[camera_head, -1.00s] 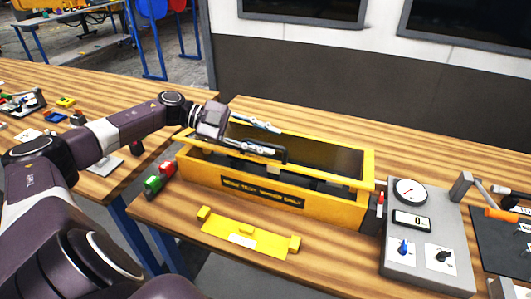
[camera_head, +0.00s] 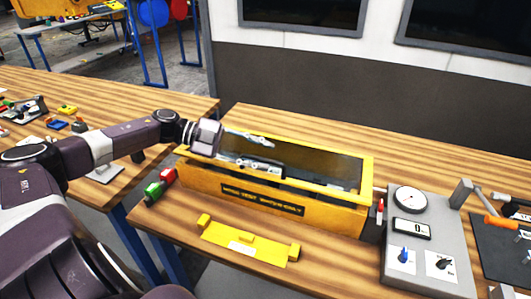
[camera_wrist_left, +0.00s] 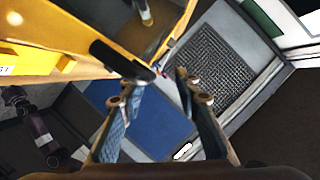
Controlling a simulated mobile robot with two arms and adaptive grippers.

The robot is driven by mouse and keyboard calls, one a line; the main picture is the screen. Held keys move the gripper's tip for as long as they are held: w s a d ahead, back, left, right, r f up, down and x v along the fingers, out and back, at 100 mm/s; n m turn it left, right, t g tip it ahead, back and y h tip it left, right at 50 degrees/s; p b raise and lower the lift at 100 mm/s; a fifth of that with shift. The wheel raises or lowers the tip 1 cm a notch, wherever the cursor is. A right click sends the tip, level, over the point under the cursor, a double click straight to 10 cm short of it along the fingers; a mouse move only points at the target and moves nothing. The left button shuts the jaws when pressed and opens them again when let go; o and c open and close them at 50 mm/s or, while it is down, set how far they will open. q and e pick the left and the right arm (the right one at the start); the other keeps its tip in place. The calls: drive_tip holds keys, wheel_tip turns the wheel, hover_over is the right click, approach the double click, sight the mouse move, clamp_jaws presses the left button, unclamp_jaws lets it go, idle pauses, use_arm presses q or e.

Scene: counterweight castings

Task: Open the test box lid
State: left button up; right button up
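The yellow test box (camera_head: 335,215) stands on the wooden bench, with a dark label on its front. Its lid is a yellow frame (camera_head: 360,172) around a dark see-through pane; I cannot tell how far it is raised. My left gripper (camera_head: 268,155) is at the left part of the lid, its two fingers apart. In the left wrist view the fingers (camera_wrist_left: 160,85) are spread with nothing between their pads. A black handle (camera_wrist_left: 120,60) on the yellow box lies just beyond the left fingertip; the head view does not show it clearly. My right gripper is out of view.
A yellow bracket plate (camera_head: 245,243) lies in front of the box. Green and red blocks (camera_head: 160,185) sit at its left. A grey gauge panel (camera_head: 425,240) and an orange-handled clamp (camera_head: 500,222) stand at the right. Bare bench lies behind the box.

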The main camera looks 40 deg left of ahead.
sight(235, 168)
use_arm(q)
drive_tip(key=shift+v, duration=0.75)
drive_tip(key=shift+p+v, duration=1.45)
drive_tip(key=shift+v, duration=0.1)
drive_tip(key=shift+p+v, duration=0.9)
drive_tip(key=shift+v, duration=0.45)
drive_tip(key=shift+s+a, duration=0.15)
drive_tip(key=shift+s, duration=0.05)
drive_tip(key=shift+f, duration=0.15)
